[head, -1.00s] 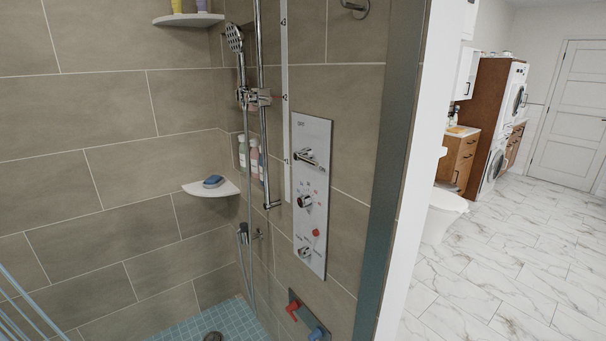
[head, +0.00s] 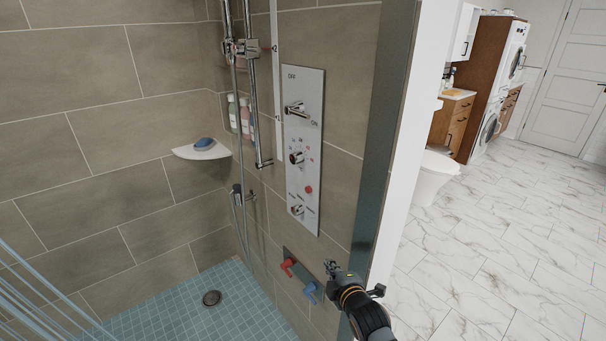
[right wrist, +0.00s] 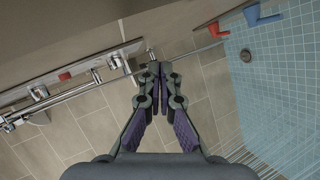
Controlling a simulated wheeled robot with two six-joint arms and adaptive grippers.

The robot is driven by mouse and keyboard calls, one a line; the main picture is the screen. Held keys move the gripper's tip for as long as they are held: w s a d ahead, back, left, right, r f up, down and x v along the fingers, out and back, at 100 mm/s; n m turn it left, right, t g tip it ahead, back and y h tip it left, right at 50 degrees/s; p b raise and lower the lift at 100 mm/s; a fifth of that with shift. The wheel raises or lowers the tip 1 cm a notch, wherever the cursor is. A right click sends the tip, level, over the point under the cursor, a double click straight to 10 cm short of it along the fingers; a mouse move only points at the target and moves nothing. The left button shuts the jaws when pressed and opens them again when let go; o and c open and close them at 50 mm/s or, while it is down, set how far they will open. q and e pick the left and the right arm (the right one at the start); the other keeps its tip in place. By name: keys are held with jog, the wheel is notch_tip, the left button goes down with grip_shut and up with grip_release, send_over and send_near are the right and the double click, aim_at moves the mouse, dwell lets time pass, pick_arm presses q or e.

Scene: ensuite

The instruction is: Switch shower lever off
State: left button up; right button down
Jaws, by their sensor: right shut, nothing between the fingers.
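The shower panel (head: 316,85) is a tall grey plate on the tiled wall. Its top chrome lever (head: 296,109) lies roughly sideways, with OFF printed above it and ON at its lower right. My right gripper (head: 331,268) is low in the head view, below and right of the panel and apart from the lever. In the right wrist view its fingers (right wrist: 158,70) are shut together with nothing between them. The panel's edge and chrome fittings show tilted there, but I cannot tell which one is the lever. My left gripper is out of sight.
Below the panel are a red handle (head: 287,266) and a blue handle (head: 310,291), close to my right gripper. A chrome shower rail (head: 252,90) stands left of the panel. A glass edge and white wall (head: 405,140) border the right side. The shower floor (head: 180,315) is open.

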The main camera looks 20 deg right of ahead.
jog(key=w+a+r+n+t+y, duration=0.1)
jog(key=w+r+n+t+y, duration=0.1)
jog(key=r+n+t, duration=0.4)
jog(key=w+a+r+n+t+y, duration=0.2)
jog(key=r+n+t, duration=0.4)
jog(key=r+n, duration=0.8)
notch_tip(320, 180, up, 4)
jog(key=shift+w+r+y, duration=0.2)
jog(key=shift+w+y, duration=0.3)
jog(key=shift+w, duration=0.25)
jog(key=shift+a, duration=0.1)
jog(key=s+d+r+p+x, duration=0.1)
jog(key=p+x, duration=0.5)
jog(key=x, duration=0.6)
jog(key=shift+r+p, duration=0.4)
jog(key=shift+r, duration=0.4)
